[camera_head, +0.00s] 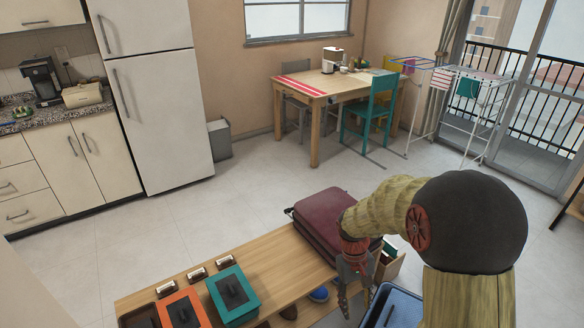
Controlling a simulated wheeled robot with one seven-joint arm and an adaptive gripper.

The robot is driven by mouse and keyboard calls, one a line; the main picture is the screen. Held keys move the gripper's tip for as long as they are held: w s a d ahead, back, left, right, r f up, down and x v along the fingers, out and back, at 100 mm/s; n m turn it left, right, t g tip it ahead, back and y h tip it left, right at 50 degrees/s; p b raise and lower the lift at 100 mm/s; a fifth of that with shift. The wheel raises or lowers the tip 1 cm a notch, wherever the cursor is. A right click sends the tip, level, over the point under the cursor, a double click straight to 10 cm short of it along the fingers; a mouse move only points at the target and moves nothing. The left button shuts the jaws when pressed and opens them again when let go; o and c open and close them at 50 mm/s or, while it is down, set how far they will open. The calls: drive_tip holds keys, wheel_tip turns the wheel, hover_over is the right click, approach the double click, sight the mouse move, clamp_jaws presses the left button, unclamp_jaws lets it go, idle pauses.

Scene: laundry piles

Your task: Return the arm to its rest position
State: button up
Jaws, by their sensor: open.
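My gripper (354,286) hangs at the end of my bent arm at the lower right. It points down in front of the right end of a wooden bench (284,273). Its jaws are open and I see nothing held between them. My arm hides the suitcase's right side.
Orange (183,309) and teal (233,294) framed boxes sit on the bench's left part. A blue basket (397,309) stands at the lower right beside my arm. A table (330,87), chairs and a drying rack (478,105) stand far back. The middle floor is clear.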

drive_tip(key=s+r+m+t+p, duration=0.1)
drive_tip(key=s+r+t, duration=0.1)
drive_tip(key=s+r, duration=0.4)
drive_tip(key=s+r+t+y+p, duration=0.1)
drive_tip(key=s+r, duration=0.5)
drive_tip(key=r, duration=0.7)
drive_tip(key=s+r+m+t+p, duration=0.1)
drive_tip(key=s+r+t, duration=0.4)
drive_tip(key=r, duration=0.5)
drive_tip(key=shift+s+d+r+m+p, duration=0.35)
drive_tip(key=shift+s+p, duration=0.4)
drive_tip(key=shift+s, duration=0.3)
